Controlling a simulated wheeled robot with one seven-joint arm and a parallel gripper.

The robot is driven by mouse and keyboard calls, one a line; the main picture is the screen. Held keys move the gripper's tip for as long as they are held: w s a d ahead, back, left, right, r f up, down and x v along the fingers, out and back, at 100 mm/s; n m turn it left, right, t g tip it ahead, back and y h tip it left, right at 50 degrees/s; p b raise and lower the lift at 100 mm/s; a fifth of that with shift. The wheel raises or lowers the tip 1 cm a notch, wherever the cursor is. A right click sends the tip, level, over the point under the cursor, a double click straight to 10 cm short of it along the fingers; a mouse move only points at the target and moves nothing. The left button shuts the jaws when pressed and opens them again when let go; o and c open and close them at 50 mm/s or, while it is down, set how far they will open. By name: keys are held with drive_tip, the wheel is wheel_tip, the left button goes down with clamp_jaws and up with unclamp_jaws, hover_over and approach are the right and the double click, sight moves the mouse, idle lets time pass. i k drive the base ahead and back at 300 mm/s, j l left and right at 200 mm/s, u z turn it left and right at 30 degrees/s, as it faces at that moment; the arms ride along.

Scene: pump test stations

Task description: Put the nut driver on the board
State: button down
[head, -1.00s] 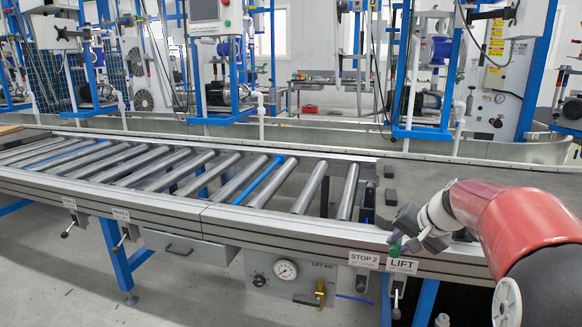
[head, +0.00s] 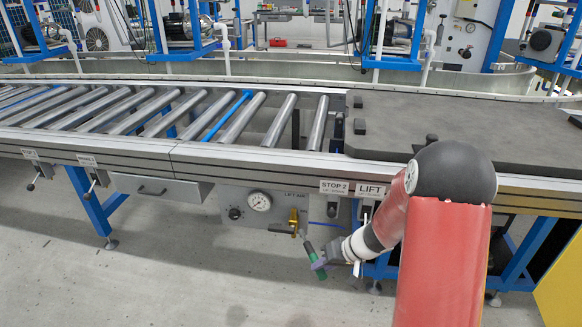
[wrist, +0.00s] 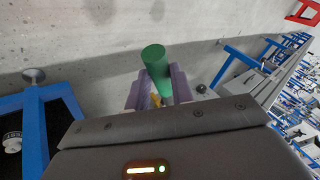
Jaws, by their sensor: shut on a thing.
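My gripper (head: 330,262) is low in front of the roller conveyor, below the STOP 2 and LIFT labels. It is shut on a tool with a green handle (head: 321,273), which looks like the nut driver. In the wrist view the green cylindrical handle (wrist: 155,62) stands up between the purple-grey fingers (wrist: 158,92). The rest of the tool is mostly hidden by the fingers. No board that I can surely name shows; a dark grey flat panel (head: 450,115) lies on the conveyor's right part.
The conveyor (head: 150,150) with steel rollers runs across the view. Below its rail are a drawer (head: 160,192) and a gauge panel (head: 250,207) with a brass valve. A yellow surface (head: 562,285) stands at lower right. The grey floor (head: 150,285) at front left is clear.

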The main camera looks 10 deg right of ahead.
sight(481, 126)
drive_tip(key=k+l+z, duration=0.15)
drive_tip(key=l, duration=0.2)
drive_tip(key=k+l+z, duration=0.15)
drive_tip(key=l, duration=0.2)
drive_tip(key=k+l+z, duration=0.15)
drive_tip(key=l, duration=0.25)
drive_tip(key=i, duration=0.05)
